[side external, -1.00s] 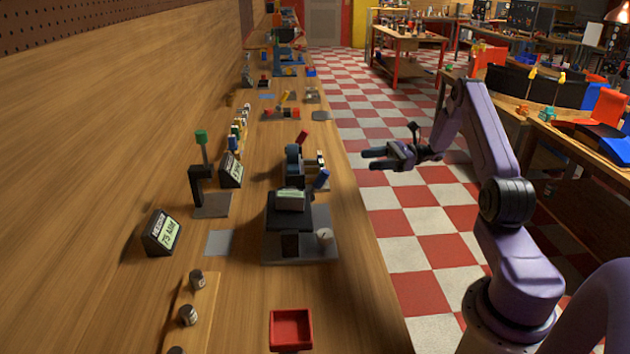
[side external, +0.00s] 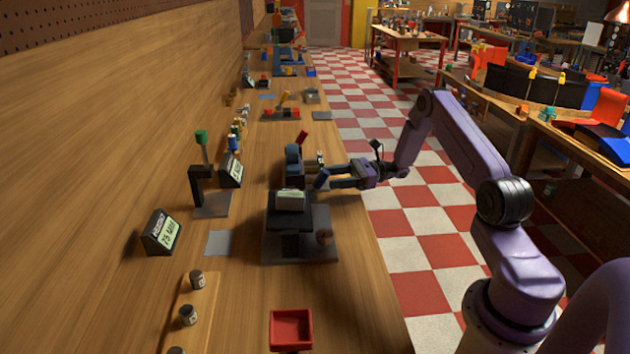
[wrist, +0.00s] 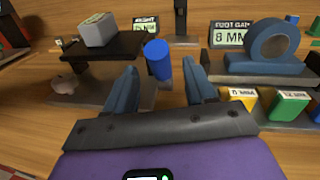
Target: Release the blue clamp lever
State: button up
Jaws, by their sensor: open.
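The blue clamp lever (side external: 321,179) is a short tilted cylinder at the right edge of the dark stand with a pale grey block on top. It also shows in the wrist view as a blue cylinder (wrist: 160,66). My gripper (side external: 337,178) is open and level, pointing left at the lever from the aisle side of the bench. In the wrist view the lever appears between the two blue-grey fingers, nearer the left fingertip. I cannot tell whether its end is inside the jaws or just ahead of them. The lever's lower end is partly hidden.
The dark stand (side external: 285,217) rests on a grey base plate. Beyond it stands a blue-grey wheel (wrist: 275,42) on a block, with yellow and green labelled pieces (wrist: 288,106) nearby. A red tray (side external: 291,329) is at the bench's near end. The aisle is clear.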

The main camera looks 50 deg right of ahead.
aim_at(316, 180)
jog(key=shift+x, duration=3.1)
